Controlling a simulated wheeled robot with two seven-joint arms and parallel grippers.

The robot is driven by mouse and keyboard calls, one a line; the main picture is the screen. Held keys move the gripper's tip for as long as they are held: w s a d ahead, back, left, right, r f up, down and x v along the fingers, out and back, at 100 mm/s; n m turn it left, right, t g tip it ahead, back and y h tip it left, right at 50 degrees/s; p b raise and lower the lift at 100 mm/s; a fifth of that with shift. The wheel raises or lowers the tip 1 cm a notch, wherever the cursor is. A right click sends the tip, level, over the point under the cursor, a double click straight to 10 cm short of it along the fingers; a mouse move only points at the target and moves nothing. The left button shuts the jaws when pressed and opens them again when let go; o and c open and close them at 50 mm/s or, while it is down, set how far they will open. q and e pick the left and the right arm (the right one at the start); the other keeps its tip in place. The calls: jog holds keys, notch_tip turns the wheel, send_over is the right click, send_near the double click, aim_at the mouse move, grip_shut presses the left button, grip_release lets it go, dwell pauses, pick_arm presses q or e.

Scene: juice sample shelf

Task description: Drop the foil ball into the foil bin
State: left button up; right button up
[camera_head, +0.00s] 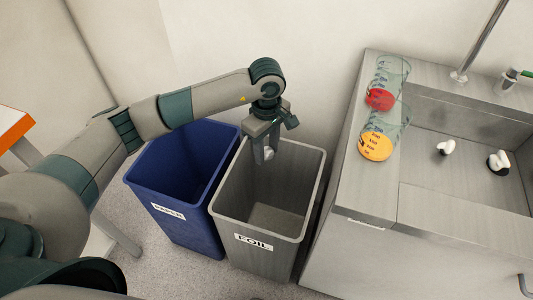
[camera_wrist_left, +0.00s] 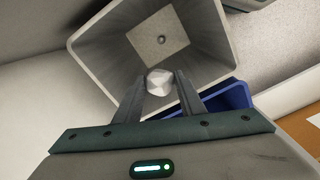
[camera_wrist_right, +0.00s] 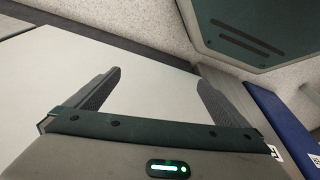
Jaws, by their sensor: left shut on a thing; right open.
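The foil ball (camera_wrist_left: 159,82) is a small crumpled silver lump between the fingertips of my left gripper (camera_wrist_left: 158,90). In the head view the left gripper (camera_head: 265,152) points down over the foil bin, at its back part, with the foil ball (camera_head: 269,153) just visible at the fingertips. The foil bin (camera_head: 252,242) is a grey, open-topped bin labelled FOIL. In the left wrist view the foil bin (camera_wrist_left: 100,55) opens below the ball, and its floor looks empty. My right gripper (camera_wrist_right: 160,85) is open and empty, seen only in the right wrist view.
A blue bin labelled PAPER (camera_head: 180,222) stands left of the foil bin. A steel counter with a sink (camera_head: 370,205) is on the right. It carries a beaker with red contents (camera_head: 380,98) and one with orange contents (camera_head: 376,146). Small white-topped objects (camera_head: 446,147) lie in the sink.

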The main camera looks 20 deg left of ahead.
aim_at(267, 159)
pick_arm(q)
jog(key=shift+f, duration=0.1)
pick_arm(e)
jog(key=shift+r, duration=0.1)
pick_arm(q)
jog(key=shift+f+b, duration=0.3)
jog(key=shift+f, duration=0.5)
notch_tip(267, 159, down, 2)
jog(key=shift+f+b, duration=0.2)
jog(key=shift+b, duration=0.3)
jog(key=shift+f+b, duration=0.3)
jog(key=shift+f, duration=0.6)
pick_arm(e)
jog(key=shift+w+a+r+t, duration=0.1)
jog(key=shift+a+r+t, duration=0.25)
jog(key=shift+r, duration=0.4)
jog(key=shift+w+a+r+t, duration=0.15)
jog(key=shift+a+r, duration=0.25)
jog(key=shift+r, duration=0.3)
pick_arm(q)
jog(key=o, duration=1.1)
jog(key=shift+r, duration=0.1)
